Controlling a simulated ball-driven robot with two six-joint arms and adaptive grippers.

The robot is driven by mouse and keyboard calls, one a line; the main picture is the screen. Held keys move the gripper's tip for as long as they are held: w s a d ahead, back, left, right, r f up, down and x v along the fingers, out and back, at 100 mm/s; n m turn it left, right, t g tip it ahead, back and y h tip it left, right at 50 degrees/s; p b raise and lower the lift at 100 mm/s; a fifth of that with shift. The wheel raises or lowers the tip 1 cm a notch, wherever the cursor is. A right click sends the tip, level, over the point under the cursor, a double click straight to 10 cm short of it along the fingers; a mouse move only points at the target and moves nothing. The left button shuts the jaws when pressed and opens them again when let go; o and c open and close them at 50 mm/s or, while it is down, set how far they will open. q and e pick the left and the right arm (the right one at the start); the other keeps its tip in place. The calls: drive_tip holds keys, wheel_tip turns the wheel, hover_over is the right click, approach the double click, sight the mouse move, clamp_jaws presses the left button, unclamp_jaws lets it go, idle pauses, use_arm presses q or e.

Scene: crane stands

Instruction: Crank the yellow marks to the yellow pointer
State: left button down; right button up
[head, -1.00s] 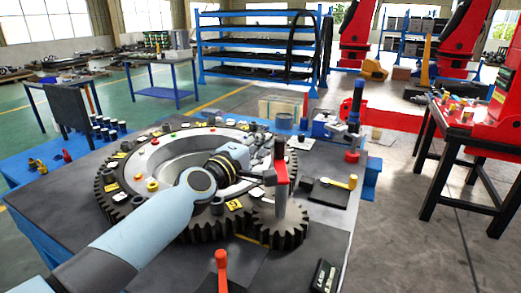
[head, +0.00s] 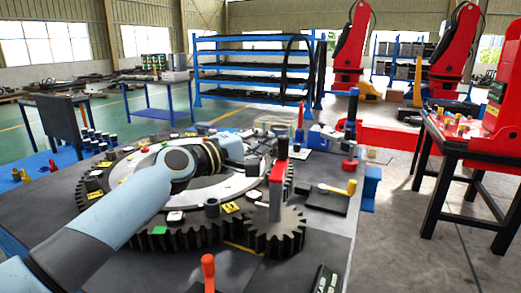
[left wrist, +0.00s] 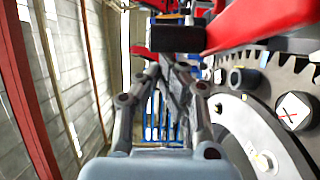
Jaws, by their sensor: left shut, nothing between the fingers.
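A large grey ring gear (head: 112,165) lies on the table, with small coloured marks and pegs around its top. A yellow mark plate (head: 231,207) sits near its front right edge. A small pinion gear (head: 275,238) meshes there and carries a grey post with a red crank arm (head: 278,171). My left gripper (head: 266,158) is shut and empty, close beside the crank. I cannot pick out the yellow pointer with certainty. My right gripper is not in view.
A red-topped handle (head: 208,266) stands at the front. A blue and red stand (head: 350,140) rises behind. The table's right edge lies just beyond.

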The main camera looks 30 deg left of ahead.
sight(288, 143)
use_arm(q)
drive_tip(key=d+m+g+h+b, duration=0.2)
drive_tip(key=m+g+h+b, duration=0.1)
drive_tip(key=b, duration=0.2)
drive_tip(key=w+d+m+g+h+b, duration=0.1)
drive_tip(key=d+m+g+h+b, duration=0.2)
drive_tip(key=h+b, duration=0.1)
drive_tip(key=w+d+m+g+h+b, duration=0.1)
drive_tip(key=d+m+g+h+b, duration=0.1)
drive_tip(key=b, duration=0.4)
drive_tip(key=shift+d+m+g+h, duration=0.35)
drive_tip(key=shift+m+g+h, duration=0.25)
drive_tip(key=shift+g+h, duration=0.15)
drive_tip(key=shift+s+d+p, duration=0.25)
drive_tip(key=shift+d+p, duration=0.15)
drive_tip(key=shift+d, duration=0.2)
drive_tip(key=shift+s+d+p, duration=0.2)
drive_tip(key=shift+d+p, duration=0.2)
drive_tip(key=shift+d, duration=0.2)
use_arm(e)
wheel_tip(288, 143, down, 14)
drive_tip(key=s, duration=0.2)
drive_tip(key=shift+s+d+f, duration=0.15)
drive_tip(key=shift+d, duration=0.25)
